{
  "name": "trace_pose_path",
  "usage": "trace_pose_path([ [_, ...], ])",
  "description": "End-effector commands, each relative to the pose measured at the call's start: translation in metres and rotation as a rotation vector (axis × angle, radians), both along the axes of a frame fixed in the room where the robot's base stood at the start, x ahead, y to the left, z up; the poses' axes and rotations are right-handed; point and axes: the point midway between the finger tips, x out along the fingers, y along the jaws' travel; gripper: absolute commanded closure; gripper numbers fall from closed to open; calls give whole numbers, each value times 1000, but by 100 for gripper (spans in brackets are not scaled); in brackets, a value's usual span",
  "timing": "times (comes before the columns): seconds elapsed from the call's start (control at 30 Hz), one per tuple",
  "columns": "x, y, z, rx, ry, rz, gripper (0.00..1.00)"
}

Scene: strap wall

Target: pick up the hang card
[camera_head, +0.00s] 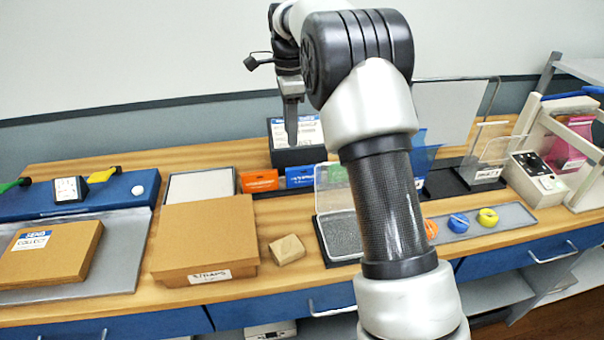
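My gripper (291,135) points down above the back of the wooden bench, in front of a dark box (300,157) with white-and-blue printed cards (308,130) standing in it. I see its fingers nearly edge-on, so the gap between them does not show. No object shows at its tips. I cannot tell for sure which item is the hang card. An orange printed card or packet (259,180) and a blue one (299,177) stand upright below the gripper. A pink card (566,148) is in the white rack at the right. My arm hides part of the bench's middle.
A brown "STRAPS" box (205,240), a small wooden block (287,249) and a clear-lidded case (338,226) stand at the front. A tray (505,218) with coloured rings lies right. A brown parcel (50,254) lies left. Clear upright holders (487,150) stand back right.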

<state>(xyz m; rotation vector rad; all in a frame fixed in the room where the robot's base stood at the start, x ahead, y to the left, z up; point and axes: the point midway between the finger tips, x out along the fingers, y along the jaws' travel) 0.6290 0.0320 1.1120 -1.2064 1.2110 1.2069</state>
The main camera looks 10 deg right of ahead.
Motion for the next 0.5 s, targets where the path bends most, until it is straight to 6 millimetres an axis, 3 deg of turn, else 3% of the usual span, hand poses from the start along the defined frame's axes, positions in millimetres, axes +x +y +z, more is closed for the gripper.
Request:
trace_pose_path([
  [0.3, -1, -1, -72, 0, 4, 2, 61],
  [0.5, -1, -1, -100, 0, 2, 3, 61],
])
